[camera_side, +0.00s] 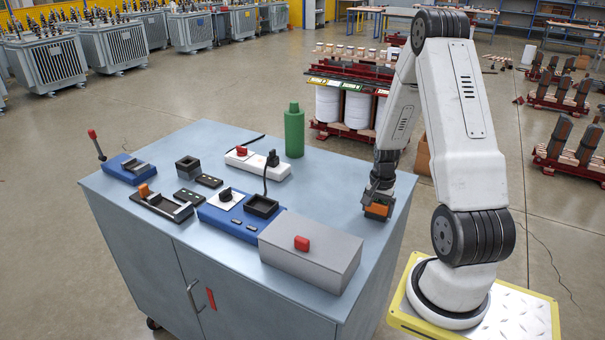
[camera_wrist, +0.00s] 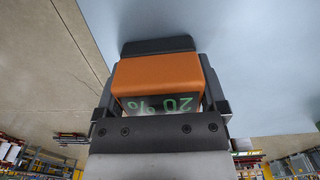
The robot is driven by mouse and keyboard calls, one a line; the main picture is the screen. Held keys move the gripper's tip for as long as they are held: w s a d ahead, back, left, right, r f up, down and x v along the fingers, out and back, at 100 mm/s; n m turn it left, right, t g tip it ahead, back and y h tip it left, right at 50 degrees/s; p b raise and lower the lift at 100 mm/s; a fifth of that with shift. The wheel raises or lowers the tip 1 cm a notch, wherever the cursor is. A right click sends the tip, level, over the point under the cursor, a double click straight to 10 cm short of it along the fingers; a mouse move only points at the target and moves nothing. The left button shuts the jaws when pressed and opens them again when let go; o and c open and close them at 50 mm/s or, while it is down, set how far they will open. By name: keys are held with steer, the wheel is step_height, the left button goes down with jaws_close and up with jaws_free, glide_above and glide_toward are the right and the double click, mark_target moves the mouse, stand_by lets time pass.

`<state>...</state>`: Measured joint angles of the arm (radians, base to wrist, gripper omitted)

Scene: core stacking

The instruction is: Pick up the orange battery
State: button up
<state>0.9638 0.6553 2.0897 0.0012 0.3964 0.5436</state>
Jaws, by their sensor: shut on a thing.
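An orange battery (camera_wrist: 160,75) with a dark display reading "20 %" in green fills the middle of the wrist view. It sits between the two dark fingers of my gripper (camera_wrist: 162,92), which is shut on it. In the side view the orange battery (camera_side: 377,209) shows under my gripper (camera_side: 379,203) at the right edge of the blue-grey cabinet top (camera_side: 335,185). I cannot tell whether the battery touches the top. The far side of the battery is hidden.
A green bottle (camera_side: 294,132), a white socket strip (camera_side: 258,165), a blue-based device (camera_side: 238,222), a grey box with a red button (camera_side: 310,258), a black tray (camera_side: 160,205) and a blue device with a red-knobbed lever (camera_side: 127,168) stand further left. The cabinet top around my gripper is clear.

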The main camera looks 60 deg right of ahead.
steer(key=shift+r, duration=0.25)
steer(key=shift+r, duration=0.85)
steer(key=s+a+r, duration=0.9)
steer(key=s+r, duration=0.1)
steer(key=r, duration=0.1)
steer(key=shift+a, duration=0.3)
steer(key=shift+s, duration=0.1)
stand_by(0.3)
